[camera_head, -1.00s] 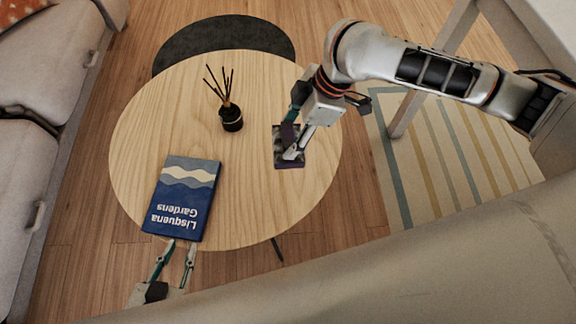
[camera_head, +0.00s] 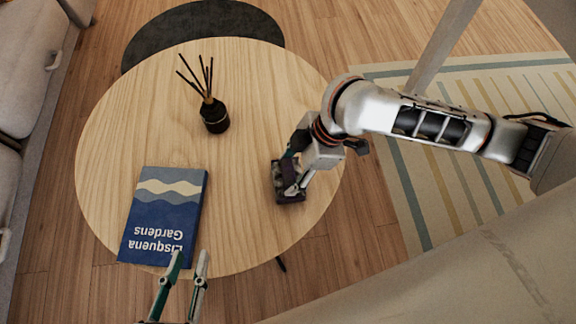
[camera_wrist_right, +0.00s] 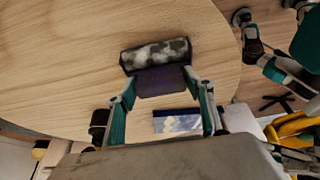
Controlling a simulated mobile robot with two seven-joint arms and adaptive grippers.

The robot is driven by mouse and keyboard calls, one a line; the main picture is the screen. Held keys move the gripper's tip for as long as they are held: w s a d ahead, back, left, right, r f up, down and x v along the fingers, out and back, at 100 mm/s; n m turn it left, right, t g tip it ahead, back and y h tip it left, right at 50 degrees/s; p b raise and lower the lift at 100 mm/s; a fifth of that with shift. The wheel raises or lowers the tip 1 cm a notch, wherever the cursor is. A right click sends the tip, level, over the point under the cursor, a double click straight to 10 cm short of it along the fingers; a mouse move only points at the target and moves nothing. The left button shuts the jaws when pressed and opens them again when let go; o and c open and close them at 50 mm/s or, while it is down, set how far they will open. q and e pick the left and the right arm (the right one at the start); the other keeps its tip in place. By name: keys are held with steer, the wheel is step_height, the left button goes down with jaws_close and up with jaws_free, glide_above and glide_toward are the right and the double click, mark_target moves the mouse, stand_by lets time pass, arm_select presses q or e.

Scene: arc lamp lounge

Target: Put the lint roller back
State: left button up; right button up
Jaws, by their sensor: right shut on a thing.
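The lint roller (camera_head: 288,196) appears as a dark, boxy piece with a mottled grey-white face. In the right wrist view its speckled roller part (camera_wrist_right: 155,54) lies across the ends of the fingers, with a purple part behind it. My right gripper (camera_head: 291,178) points down over the right side of the round table and is shut on the purple part (camera_wrist_right: 161,82). I cannot tell whether the roller touches the tabletop. My left gripper (camera_head: 189,258) is open and empty at the table's near edge, its fingertips by the lower edge of the book (camera_head: 165,215).
The round wooden table (camera_head: 130,120) also bears a dark reed diffuser (camera_head: 214,116) behind the book. The tabletop between diffuser and lint roller is clear. A striped rug (camera_head: 450,190) lies on the floor to the right, and a grey sofa (camera_head: 30,80) stands at left.

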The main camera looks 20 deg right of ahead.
arm_select(q)
steer(key=shift+w+r, duration=0.3)
steer(key=shift+r, duration=0.15)
arm_select(e)
steer(key=shift+c, duration=0.6)
steer(key=o, duration=1.2)
steer(key=shift+f, duration=0.1)
steer(key=shift+c, duration=0.2)
arm_select(q)
steer(key=shift+s+f, duration=0.15)
steer(key=shift+f, duration=0.1)
steer(key=shift+s+f, duration=0.1)
arm_select(e)
steer(key=shift+w+d+r+p, duration=0.1)
steer(key=shift+d+r+p, duration=0.05)
steer(key=shift+r+p, duration=0.3)
steer(key=shift+w+d+r+p, duration=0.15)
steer(key=shift+r+p, duration=0.1)
steer(key=shift+r, duration=0.3)
arm_select(q)
steer(key=s+a+f+m+g+y+p, duration=0.1)
steer(key=s+a+f+m+y+p, duration=0.1)
steer(key=a+p, duration=0.4)
steer(key=shift+s+a+f+g+p, duration=0.15)
steer(key=shift+a+f+g+p, duration=0.25)
steer(key=shift+p, duration=0.6)
arm_select(e)
steer(key=v, duration=1)
steer(key=shift+s, duration=0.35)
